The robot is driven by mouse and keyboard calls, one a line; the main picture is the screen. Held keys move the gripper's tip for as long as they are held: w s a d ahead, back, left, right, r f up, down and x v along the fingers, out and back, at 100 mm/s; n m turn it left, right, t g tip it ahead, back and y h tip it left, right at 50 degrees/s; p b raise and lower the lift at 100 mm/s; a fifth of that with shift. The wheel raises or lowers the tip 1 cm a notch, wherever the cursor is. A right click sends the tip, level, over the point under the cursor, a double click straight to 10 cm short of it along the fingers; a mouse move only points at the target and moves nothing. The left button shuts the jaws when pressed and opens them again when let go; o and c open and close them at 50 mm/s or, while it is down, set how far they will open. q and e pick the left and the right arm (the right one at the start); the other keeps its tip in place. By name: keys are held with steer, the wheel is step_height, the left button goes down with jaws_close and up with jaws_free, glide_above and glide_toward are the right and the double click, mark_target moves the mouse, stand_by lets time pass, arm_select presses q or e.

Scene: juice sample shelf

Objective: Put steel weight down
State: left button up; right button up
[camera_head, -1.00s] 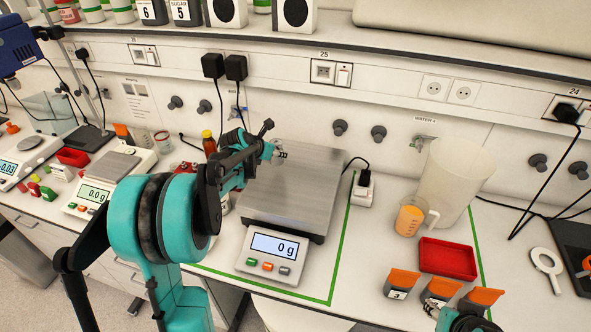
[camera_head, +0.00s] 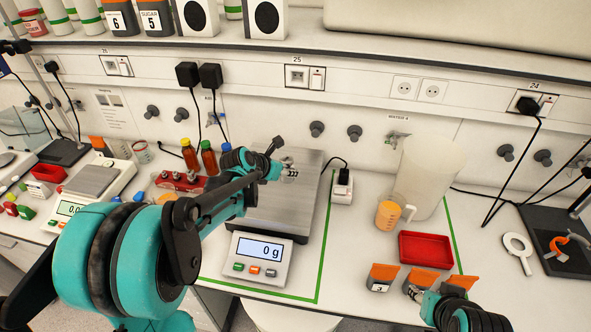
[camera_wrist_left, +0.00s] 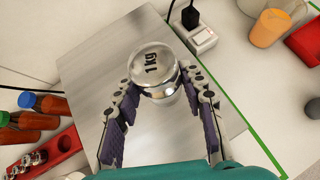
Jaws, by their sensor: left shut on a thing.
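The steel weight (camera_wrist_left: 154,72) is a shiny round piece marked 1 kg. In the left wrist view it sits between the fingers of my left gripper (camera_wrist_left: 160,92), which is shut on it. Behind it is the brushed metal pan of the scale (camera_wrist_left: 95,80). In the head view my left gripper (camera_head: 285,170) is over the pan of the scale (camera_head: 270,218), whose display reads 0 g. The weight is hard to make out there. My right gripper (camera_head: 425,297) is at the lower right by the orange-topped containers; its fingers are unclear.
A red tray (camera_head: 425,250), an orange-filled jug (camera_head: 390,214) and a large pale beaker (camera_head: 428,175) stand right of the scale. Bottles (camera_head: 208,158) and a red rack (camera_head: 180,182) stand to its left. A green line borders the scale area.

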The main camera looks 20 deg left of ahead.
arm_select(q)
steer(key=a+f, duration=0.1)
steer(key=a, duration=0.1)
steer(key=a+f, duration=0.2)
steer(key=a, duration=0.1)
steer(key=shift+w+a+f+b, duration=0.15)
steer(key=shift+w+a+b, duration=0.15)
steer(key=shift+w+b, duration=0.05)
step_height(320, 180, down, 3)
steer(key=shift+f+b, duration=0.2)
steer(key=shift+b, duration=0.25)
steer(key=shift+f, duration=0.35)
steer(key=shift+r, duration=0.1)
steer(key=o, duration=1.4)
steer(key=shift+f, duration=0.2)
